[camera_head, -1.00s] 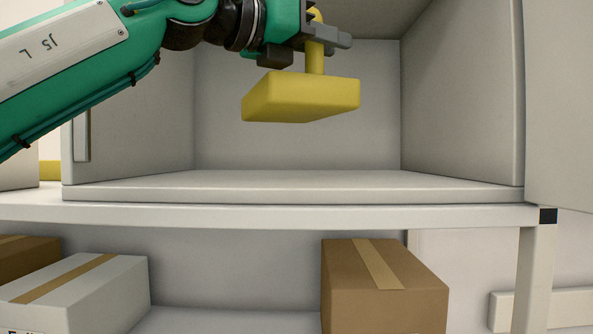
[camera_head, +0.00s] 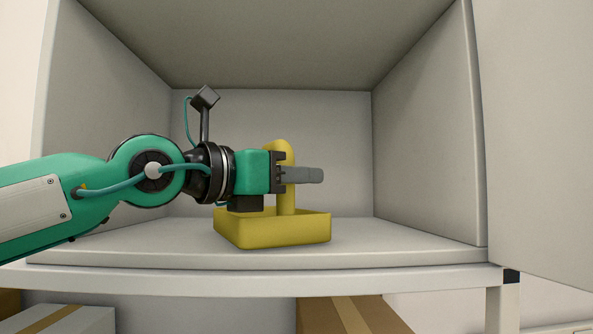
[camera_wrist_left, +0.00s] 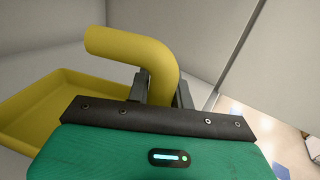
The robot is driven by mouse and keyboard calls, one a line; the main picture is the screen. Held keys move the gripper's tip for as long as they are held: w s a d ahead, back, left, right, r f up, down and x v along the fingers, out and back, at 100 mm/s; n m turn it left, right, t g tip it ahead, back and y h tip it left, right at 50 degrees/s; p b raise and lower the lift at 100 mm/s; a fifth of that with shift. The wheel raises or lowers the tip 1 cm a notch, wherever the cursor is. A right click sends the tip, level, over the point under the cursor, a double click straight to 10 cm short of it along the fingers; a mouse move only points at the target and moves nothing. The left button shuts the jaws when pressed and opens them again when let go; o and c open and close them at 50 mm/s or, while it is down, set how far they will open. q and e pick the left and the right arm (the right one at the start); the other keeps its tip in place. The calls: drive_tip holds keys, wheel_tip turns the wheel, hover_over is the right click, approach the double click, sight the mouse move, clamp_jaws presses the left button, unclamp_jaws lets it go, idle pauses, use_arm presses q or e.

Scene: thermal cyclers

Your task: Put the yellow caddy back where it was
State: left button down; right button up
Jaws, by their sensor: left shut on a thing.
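The yellow caddy (camera_head: 272,232) is a shallow tray with an upright post and a bent handle on top. It is inside the open white cabinet (camera_head: 420,245), upright, at or just above the cabinet floor; I cannot tell if it touches. My left gripper (camera_head: 302,175) is shut on the caddy's handle post. In the left wrist view the handle (camera_wrist_left: 135,48) rises between the fingers and the tray (camera_wrist_left: 60,110) lies to the left. My right gripper is not in view.
The cabinet has side walls, a back wall and a ceiling around the caddy. Its open door (camera_head: 535,130) stands at the right. The cabinet floor right of the caddy is clear. Cardboard boxes (camera_head: 350,315) sit on the shelf below.

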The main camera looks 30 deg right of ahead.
use_arm(q)
drive_tip(key=shift+d, duration=0.1)
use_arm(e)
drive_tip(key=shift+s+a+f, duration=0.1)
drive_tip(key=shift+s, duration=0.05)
use_arm(q)
drive_tip(key=shift+f, duration=0.15)
drive_tip(key=c, duration=1.5)
unclamp_jaws()
drive_tip(key=shift+c, duration=0.2)
drive_tip(key=o, duration=0.3)
drive_tip(key=a+b, duration=0.6)
drive_tip(key=a, duration=0.6)
drive_tip(key=shift+s, duration=0.25)
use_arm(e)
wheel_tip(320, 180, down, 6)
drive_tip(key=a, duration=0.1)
